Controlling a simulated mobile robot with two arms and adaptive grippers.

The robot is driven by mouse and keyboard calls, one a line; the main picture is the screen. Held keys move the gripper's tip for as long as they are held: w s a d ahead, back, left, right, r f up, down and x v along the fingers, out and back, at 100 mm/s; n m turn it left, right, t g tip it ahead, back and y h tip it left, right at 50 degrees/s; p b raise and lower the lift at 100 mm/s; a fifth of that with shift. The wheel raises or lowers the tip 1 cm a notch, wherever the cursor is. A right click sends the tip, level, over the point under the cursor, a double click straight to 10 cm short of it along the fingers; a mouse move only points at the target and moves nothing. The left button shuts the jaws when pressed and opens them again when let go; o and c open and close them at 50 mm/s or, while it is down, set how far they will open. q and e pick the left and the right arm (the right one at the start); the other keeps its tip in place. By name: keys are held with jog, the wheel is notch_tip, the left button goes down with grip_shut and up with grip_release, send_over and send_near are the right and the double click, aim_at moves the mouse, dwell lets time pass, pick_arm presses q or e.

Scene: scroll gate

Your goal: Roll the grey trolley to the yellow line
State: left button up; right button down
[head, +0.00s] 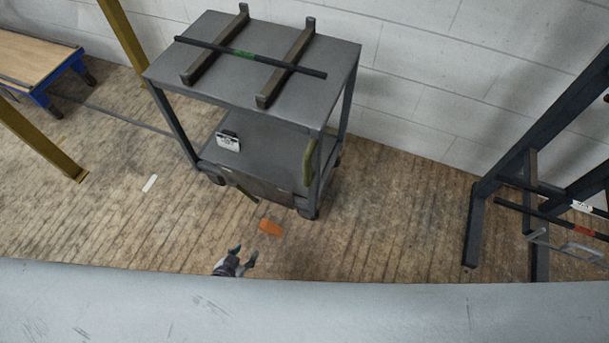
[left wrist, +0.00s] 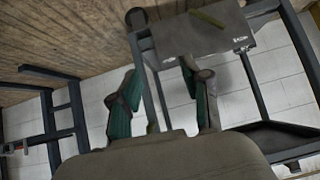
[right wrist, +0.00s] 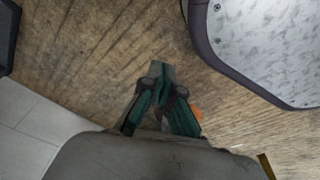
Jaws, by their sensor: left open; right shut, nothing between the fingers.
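The grey trolley (head: 345,52) stands upright by the white wall in the head view, with a top, a lower shelf and dark legs. An olive handle (head: 309,160) is on its right end. A dark rod with a green band (head: 243,54) lies across two brackets on top. My left gripper (head: 248,262) is open and empty, in front of and below the trolley. In the left wrist view its fingers (left wrist: 165,95) are apart with the trolley frame (left wrist: 247,75) beyond. My right gripper (right wrist: 160,100) is shut and empty above the floor. I cannot make out a yellow line.
Yellow posts (head: 126,42) stand left of the trolley. A dark rack (head: 478,225) with rods stands at right. An orange mark (head: 270,227) and a white mark (head: 150,183) lie on the floor.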

pick_arm(q)
jog(key=w+d+r+m+t+h+b, duration=0.1)
jog(key=w+d+r+t+h+b, duration=0.25)
jog(key=w+d+r, duration=0.35)
jog(key=m+t+h+b, duration=0.1)
jog(key=t+h+b, duration=0.2)
jog(key=b, duration=0.1)
send_near(305, 167)
jog(key=b+x, duration=0.1)
jog(key=x, duration=0.9)
jog(key=shift+b, duration=0.3)
jog(key=shift+w+d, duration=0.35)
jog(key=shift+w, duration=0.15)
pick_arm(e)
jog(key=w+r, duration=0.3)
jog(key=r, duration=0.5)
jog(key=w+r+t, duration=0.1)
jog(key=w+r, duration=0.2)
jog(key=r, duration=0.5)
jog(key=shift+a, duration=0.3)
jog(key=shift+r, duration=0.1)
pick_arm(q)
grip_shut()
pick_arm(e)
jog(key=shift+w, duration=0.1)
